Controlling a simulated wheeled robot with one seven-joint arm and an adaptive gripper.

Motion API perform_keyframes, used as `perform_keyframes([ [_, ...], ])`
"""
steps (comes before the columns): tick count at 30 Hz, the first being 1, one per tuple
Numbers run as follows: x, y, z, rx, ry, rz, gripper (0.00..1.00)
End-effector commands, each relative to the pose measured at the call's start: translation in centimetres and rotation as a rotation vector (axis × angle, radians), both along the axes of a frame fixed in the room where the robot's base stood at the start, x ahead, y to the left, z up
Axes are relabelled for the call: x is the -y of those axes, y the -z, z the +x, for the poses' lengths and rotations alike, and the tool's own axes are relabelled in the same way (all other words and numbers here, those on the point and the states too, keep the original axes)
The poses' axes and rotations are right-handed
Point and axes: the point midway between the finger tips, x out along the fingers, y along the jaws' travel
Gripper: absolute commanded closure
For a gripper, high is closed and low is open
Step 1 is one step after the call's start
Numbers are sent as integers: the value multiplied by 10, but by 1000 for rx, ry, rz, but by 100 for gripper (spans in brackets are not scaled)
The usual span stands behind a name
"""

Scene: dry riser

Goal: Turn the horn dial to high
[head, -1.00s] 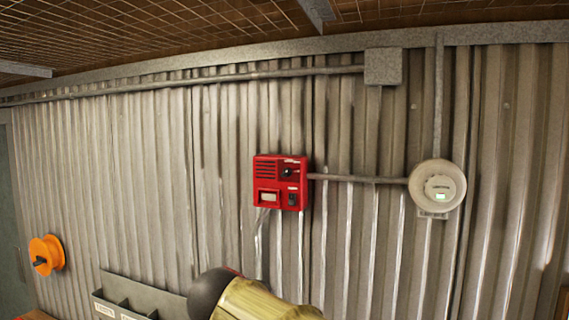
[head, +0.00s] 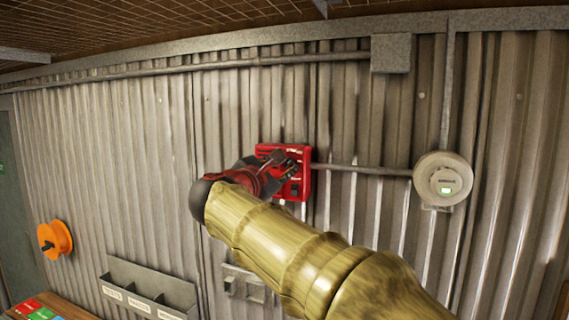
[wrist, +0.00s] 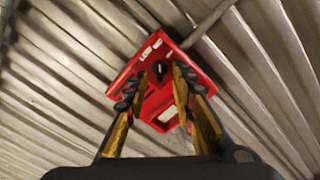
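The red horn box (head: 304,186) is mounted on the corrugated wall, and my arm covers much of it in the head view. In the wrist view the red box (wrist: 122,84) is tilted, with white label marks near its upper edge. The dark dial (wrist: 160,69) shows on its face. My gripper (head: 288,160) is raised in front of the box. In the wrist view my gripper (wrist: 159,84) is open, with one fingertip on each side of the dial. I cannot tell whether the fingers touch it. The dial's pointer setting is too small to read.
A conduit (head: 360,169) runs right from the box to a round white device (head: 443,181) with a green light. An orange reel (head: 55,239) hangs at left. A grey bin rack (head: 150,287) and a grey wall fitting (head: 243,284) sit below.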

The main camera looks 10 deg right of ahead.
Motion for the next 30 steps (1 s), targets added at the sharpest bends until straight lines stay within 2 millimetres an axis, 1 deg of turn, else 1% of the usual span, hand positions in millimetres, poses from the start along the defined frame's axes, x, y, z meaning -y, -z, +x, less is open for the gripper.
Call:
perform_keyframes([
  [3, 8, -1, 11, -1, 1, -1, 74],
  [6, 11, 0, 16, 0, 0, 0, 74],
  [15, 12, 0, 17, 0, -1, 1, 74],
  [27, 12, 0, 17, 1, -1, 2, 97],
  [29, 12, 0, 17, 1, -1, 2, 100],
  [30, 12, 0, 17, 1, -1, 2, 100],
])
